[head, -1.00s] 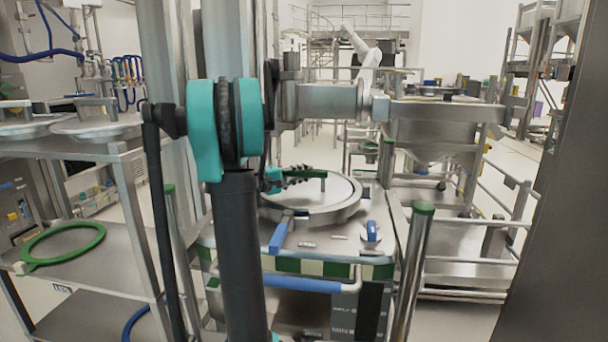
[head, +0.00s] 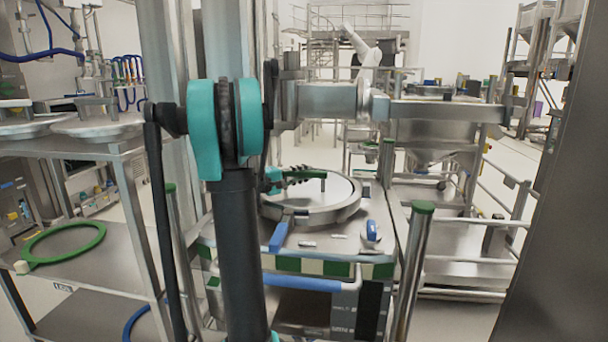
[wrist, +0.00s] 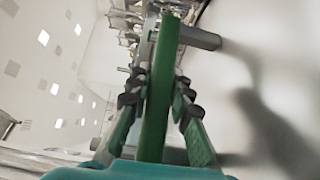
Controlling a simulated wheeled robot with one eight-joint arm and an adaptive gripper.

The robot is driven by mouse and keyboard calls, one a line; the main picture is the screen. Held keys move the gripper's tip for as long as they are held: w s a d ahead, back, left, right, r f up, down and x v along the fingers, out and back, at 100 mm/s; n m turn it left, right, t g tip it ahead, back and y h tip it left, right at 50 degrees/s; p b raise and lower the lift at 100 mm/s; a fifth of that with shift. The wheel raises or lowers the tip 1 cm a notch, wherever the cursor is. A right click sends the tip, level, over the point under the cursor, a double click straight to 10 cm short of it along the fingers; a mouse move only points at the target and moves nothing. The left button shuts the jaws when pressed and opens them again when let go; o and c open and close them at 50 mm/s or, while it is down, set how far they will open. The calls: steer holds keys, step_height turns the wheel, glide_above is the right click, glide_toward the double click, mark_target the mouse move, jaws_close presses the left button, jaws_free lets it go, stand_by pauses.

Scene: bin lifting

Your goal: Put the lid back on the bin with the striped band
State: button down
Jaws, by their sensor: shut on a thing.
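The lid (head: 335,210) is a round, shallow metal disc with a green bar handle (wrist: 158,95). It is over the top of the bin with the striped band (head: 313,266), whose band is green and white. I cannot tell whether the lid sits fully down on the bin's opening. My gripper (head: 300,175) is at the lid's handle, on its left part. In the wrist view my gripper (wrist: 160,98) has one finger on each side of the green bar and is shut on it. My arm hides the bin's left part.
Blue-handled clamps (head: 279,236) (head: 372,230) are on the bin's top. A green-capped post (head: 422,208) stands at the right. At left, a metal shelf (head: 70,270) bears a green ring (head: 63,243), with other round lids (head: 100,125) above. Another metal hopper (head: 440,140) stands behind at right.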

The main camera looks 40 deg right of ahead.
steer(key=shift+w+f, duration=0.1)
steer(key=shift+f, duration=0.2)
steer(key=c, duration=1.3)
jaws_free()
steer(key=shift+d, duration=0.1)
steer(key=a, duration=0.5)
steer(key=w+a, duration=0.1)
steer(key=a, duration=0.1)
steer(key=shift+a, duration=0.15)
steer(key=shift+a, duration=0.1)
